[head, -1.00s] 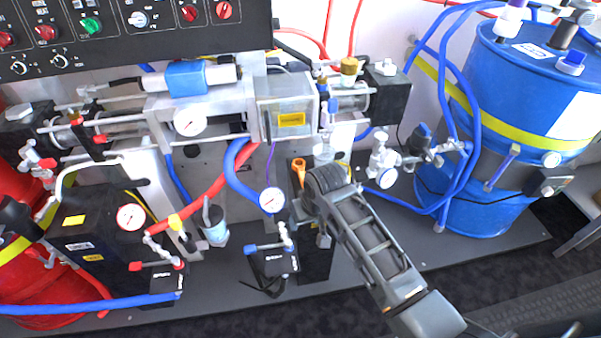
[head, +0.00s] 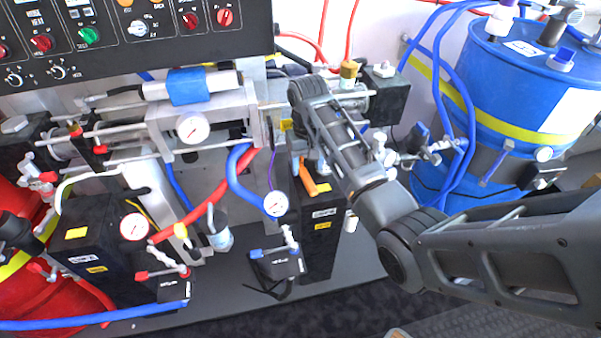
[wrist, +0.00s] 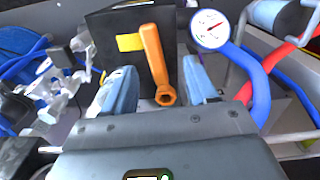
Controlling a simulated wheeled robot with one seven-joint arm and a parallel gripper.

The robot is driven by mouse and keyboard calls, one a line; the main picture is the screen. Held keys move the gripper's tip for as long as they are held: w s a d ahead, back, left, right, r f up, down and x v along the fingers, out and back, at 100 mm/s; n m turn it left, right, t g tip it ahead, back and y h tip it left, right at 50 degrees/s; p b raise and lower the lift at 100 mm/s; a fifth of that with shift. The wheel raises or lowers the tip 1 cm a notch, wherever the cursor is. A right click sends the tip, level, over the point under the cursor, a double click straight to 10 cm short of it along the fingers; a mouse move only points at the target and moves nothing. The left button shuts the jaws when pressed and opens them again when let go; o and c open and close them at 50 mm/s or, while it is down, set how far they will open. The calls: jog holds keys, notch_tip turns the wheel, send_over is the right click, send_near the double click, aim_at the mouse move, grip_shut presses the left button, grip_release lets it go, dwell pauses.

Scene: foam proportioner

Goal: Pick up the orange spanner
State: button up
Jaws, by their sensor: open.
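My gripper (wrist: 160,92) is open, with one blue-grey finger on each side of the spanner's ring end. I cannot tell whether either finger touches it.
A dial gauge (wrist: 209,29) and a blue hose (wrist: 257,88) are close to the right finger. Valve fittings (wrist: 58,88) lie to the left. A blue drum (head: 520,90) stands at the right and a red cylinder (head: 55,285) at the left. Metal pump parts (head: 205,118) are above the box.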

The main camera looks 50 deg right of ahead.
aim_at(309, 183)
jog(key=f, duration=0.7)
jog(key=shift+s+d+f, duration=0.1)
jog(key=shift+s+d, duration=0.05)
jog(key=shift+d, duration=0.25)
jog(key=shift+c, duration=0.3)
grip_shut()
